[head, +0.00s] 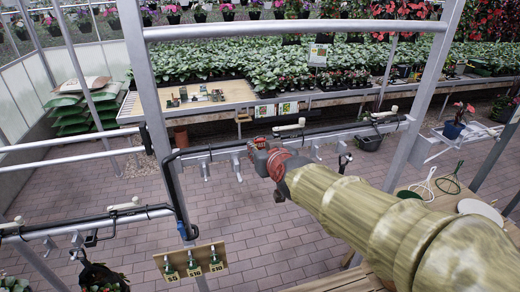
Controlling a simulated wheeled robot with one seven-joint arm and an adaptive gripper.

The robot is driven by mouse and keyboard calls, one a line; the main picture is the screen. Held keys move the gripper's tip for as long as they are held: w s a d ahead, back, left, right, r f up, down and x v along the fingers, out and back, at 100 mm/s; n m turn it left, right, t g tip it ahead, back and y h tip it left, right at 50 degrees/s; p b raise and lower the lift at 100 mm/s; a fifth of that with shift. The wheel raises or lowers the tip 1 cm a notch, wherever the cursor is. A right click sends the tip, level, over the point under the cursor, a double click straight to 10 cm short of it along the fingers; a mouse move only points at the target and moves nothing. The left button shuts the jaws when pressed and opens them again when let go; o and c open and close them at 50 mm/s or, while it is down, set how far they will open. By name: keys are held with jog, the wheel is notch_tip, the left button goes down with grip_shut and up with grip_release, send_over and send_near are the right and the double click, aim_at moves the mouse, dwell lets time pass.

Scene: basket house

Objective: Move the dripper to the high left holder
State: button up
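My gripper (266,158) is at the end of my arm near the middle of the head view, in front of the far rail. It is small, grey and red here, and its fingers cannot be made out, so I cannot tell whether it holds anything. Pale dripper-like fittings sit along the black pipe: one (290,127) just right of my gripper, one (384,114) farther right and one (125,206) on the near left rail. I cannot tell which is the task's dripper. Grey hook-like holders hang below the rails, including one (205,170) left of my gripper. The high left holder is not clearly identifiable.
A metal frame with a left post (150,100) and top bar (290,31) stands around my arm. A wooden price board (190,261) hangs low. A hanging plant basket (103,277) is at lower left. A wooden bench (185,98) and plant tables stand behind; the brick floor (260,235) is clear.

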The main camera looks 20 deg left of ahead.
jog(key=shift+f, duration=0.1)
jog(key=shift+f+b, duration=1.4)
jog(key=shift+b, duration=0.05)
jog(key=o, duration=0.8)
jog(key=shift+o, duration=0.2)
jog(key=v, duration=0.7)
jog(key=shift+s, duration=0.2)
